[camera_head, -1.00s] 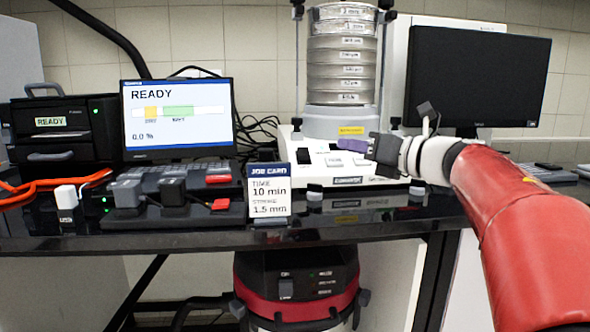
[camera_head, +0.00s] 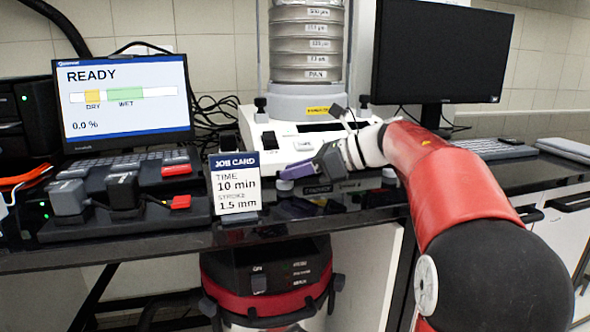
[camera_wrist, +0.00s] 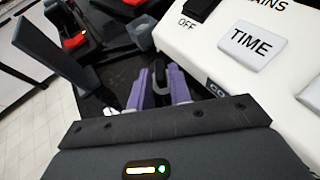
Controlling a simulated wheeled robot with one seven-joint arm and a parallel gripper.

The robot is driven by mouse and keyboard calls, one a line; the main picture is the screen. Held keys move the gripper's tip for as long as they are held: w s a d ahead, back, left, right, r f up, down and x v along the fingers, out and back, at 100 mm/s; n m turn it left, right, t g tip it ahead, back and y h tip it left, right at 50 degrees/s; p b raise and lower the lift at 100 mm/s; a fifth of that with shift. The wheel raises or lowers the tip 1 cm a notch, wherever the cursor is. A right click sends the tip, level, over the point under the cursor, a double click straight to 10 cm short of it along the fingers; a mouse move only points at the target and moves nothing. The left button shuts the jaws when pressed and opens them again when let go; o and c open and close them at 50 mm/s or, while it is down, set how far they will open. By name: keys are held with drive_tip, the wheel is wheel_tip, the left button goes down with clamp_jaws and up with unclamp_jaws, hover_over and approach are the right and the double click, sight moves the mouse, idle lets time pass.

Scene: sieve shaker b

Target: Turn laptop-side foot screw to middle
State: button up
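The laptop-side foot screw (camera_head: 284,185) is a small grey knob under the front left corner of the white sieve shaker (camera_head: 268,142). A grey round knob (camera_wrist: 142,33) beside the white housing in the wrist view looks like the same screw. My gripper (camera_head: 296,172) has purple fingers and is close to the right of the screw, low at the shaker's front. In the wrist view my gripper (camera_wrist: 160,68) points toward the shaker's base, its fingers apart with a narrow gap, and the knob lies beyond the tips. I see no contact. The screw's turn position cannot be read.
The job card (camera_head: 236,185) stands just left of the screw. The laptop (camera_head: 125,105) reads READY, 0.0 %. Black blocks with red parts (camera_head: 125,190) sit before it. A second foot screw (camera_head: 390,174) is at the right. The black bench edge (camera_head: 330,205) runs in front.

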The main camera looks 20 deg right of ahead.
drive_tip(key=shift+w+a+f, duration=0.1)
clamp_jaws()
